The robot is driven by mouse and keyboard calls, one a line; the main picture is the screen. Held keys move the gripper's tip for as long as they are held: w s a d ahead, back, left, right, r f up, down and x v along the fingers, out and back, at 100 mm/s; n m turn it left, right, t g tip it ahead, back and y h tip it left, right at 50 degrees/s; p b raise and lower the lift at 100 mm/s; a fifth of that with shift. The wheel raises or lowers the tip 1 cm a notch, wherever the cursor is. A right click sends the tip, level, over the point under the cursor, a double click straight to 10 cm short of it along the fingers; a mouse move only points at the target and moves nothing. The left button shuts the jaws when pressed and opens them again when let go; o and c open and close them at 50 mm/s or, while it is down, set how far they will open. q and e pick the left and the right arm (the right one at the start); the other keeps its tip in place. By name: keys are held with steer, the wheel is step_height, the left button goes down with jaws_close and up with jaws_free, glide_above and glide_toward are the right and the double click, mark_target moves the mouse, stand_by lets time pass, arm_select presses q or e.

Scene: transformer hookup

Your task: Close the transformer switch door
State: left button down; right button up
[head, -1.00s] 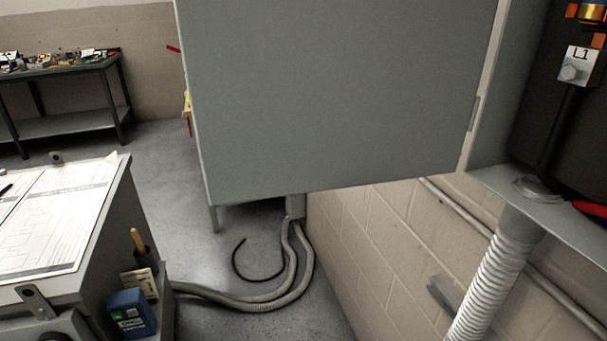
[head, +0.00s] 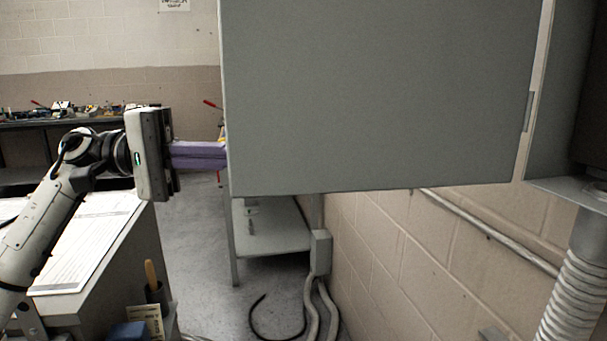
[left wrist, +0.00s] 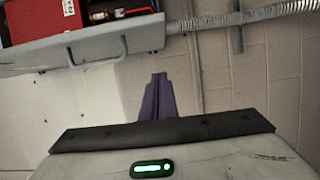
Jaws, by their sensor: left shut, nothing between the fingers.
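The grey switch door (head: 380,95) stands open and fills the upper middle of the head view. The grey switch box (head: 556,140) is at the right edge, with its dark interior partly in view. My left gripper (head: 224,151) has its purple fingers shut and empty, with the tips at the door's left edge. I cannot tell whether they touch it or reach behind it. In the left wrist view the shut fingers (left wrist: 157,80) point toward a pale wall, below a grey panel with a loop handle (left wrist: 96,54) and red and black parts above it. My right gripper is not in view.
A grey cart (head: 140,250) with paper sheets stands at lower left, under my left arm. A dark bench (head: 25,125) with clutter is behind. A ribbed conduit (head: 572,295) hangs below the box. Cables lie on the floor, and open floor shows below the door.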

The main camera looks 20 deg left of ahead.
mark_target(305, 167)
arm_select(q)
steer(key=d+p, duration=0.2)
steer(key=d, duration=0.8)
steer(key=shift+w+d+p, duration=0.15)
steer(key=shift+w+p, duration=0.05)
steer(key=shift+p, duration=0.2)
steer(key=shift+s+d, duration=0.3)
steer(key=shift+s, duration=0.15)
